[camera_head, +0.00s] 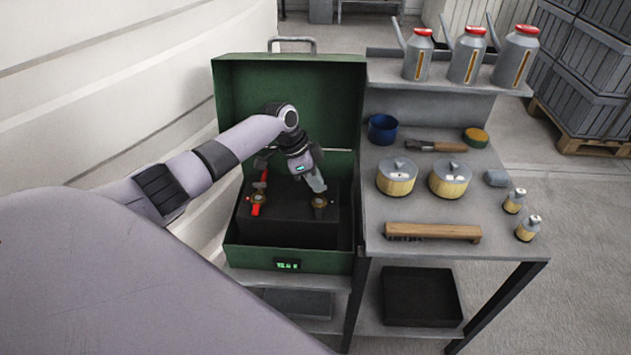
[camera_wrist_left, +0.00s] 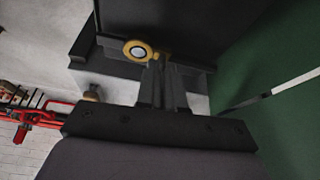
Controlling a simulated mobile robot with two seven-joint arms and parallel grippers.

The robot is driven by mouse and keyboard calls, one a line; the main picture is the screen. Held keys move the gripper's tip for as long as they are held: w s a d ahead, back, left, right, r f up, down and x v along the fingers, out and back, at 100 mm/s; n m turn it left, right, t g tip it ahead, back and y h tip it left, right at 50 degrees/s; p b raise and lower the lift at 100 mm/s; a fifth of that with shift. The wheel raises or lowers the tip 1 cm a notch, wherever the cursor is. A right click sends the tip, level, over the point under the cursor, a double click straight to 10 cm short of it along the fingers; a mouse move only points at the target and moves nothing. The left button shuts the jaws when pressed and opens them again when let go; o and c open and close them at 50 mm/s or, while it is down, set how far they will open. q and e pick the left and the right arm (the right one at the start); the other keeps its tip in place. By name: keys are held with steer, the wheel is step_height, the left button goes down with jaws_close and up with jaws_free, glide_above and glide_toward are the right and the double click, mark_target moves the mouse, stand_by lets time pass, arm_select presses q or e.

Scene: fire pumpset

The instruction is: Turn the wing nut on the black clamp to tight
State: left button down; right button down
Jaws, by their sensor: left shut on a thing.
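The black clamp (camera_wrist_left: 88,42) shows in the left wrist view as a dark bar, with a brass wing nut (camera_wrist_left: 137,50) around a pale bolt end. My left gripper (camera_wrist_left: 163,84) has its two dark fingers close together on one wing of this nut. In the head view my left gripper (camera_head: 318,187) points down, tilted, at the brass wing nut (camera_head: 319,202) on the right part of the black block in the green case. The fingers partly hide the nut and the clamp. My right gripper is not in view.
A red clamp (camera_head: 256,203) stands left on the black block (camera_head: 290,232). The open green case (camera_head: 225,100) has walls close around my gripper. On the grey bench (camera_head: 380,220) at the right are tins, a blue pot (camera_head: 382,130) and a wooden-handled brush (camera_head: 433,231).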

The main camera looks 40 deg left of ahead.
arm_select(q)
steer(key=shift+s+f, duration=0.1)
steer(key=c, duration=1.3)
jaws_free()
steer(key=shift+o, duration=0.2)
steer(key=v, duration=0.7)
